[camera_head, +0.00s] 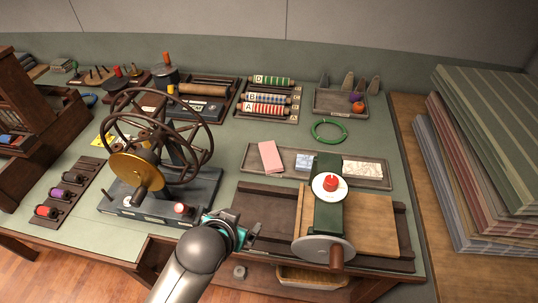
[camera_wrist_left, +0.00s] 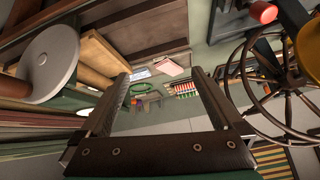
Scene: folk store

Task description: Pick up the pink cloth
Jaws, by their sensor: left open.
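The pink cloth (camera_head: 270,157) lies folded at the left end of a long grey tray (camera_head: 232,171) in the middle of the table. It also shows small in the left wrist view (camera_wrist_left: 173,66), beyond the fingers. My left gripper (camera_head: 247,230) is open and empty. It is near the table's front edge, between the spoked wheel machine and the press, in front of the cloth and apart from it. Its two dark fingers show spread in the left wrist view (camera_wrist_left: 157,105). My right gripper is in neither view.
The spoked wheel machine (camera_head: 150,172) stands left of my gripper. The green press (camera_head: 329,190) with a crank stands right. A blue-white cloth (camera_head: 303,162) and a marbled piece (camera_head: 362,169) share the tray. A green ring (camera_head: 328,132) lies behind it.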

